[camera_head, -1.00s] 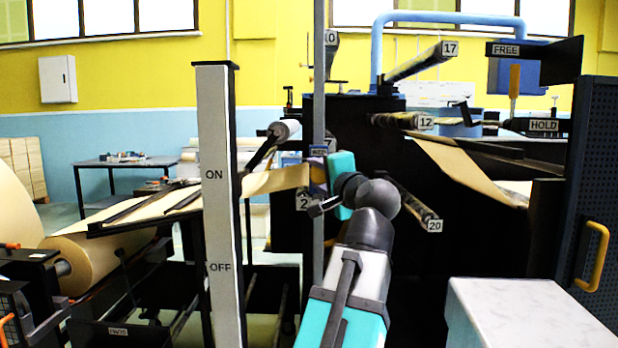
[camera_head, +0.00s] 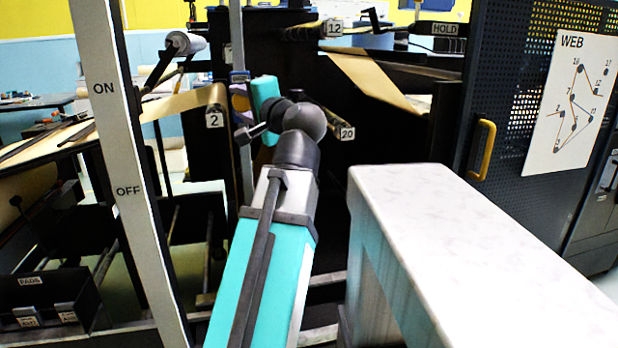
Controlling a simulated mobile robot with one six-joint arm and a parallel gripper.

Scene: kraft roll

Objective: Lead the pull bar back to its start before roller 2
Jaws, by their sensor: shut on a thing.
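My gripper (camera_head: 243,108) is at the upper centre, largely hidden behind my teal and black wrist. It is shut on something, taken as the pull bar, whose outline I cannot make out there. Roller 2, marked by its label (camera_head: 214,120), is just left of my gripper. Brown kraft paper (camera_head: 183,105) comes from the left and reaches that roller. I cannot tell whether the paper's end is joined to the bar.
A grey upright post (camera_head: 237,35) stands beside my gripper. Roller 20's label (camera_head: 347,133) is to the right. A pale-topped bench (camera_head: 440,230) fills the lower right. The ON/OFF post (camera_head: 115,140) stands at the left. A perforated panel (camera_head: 505,90) carries a web diagram.

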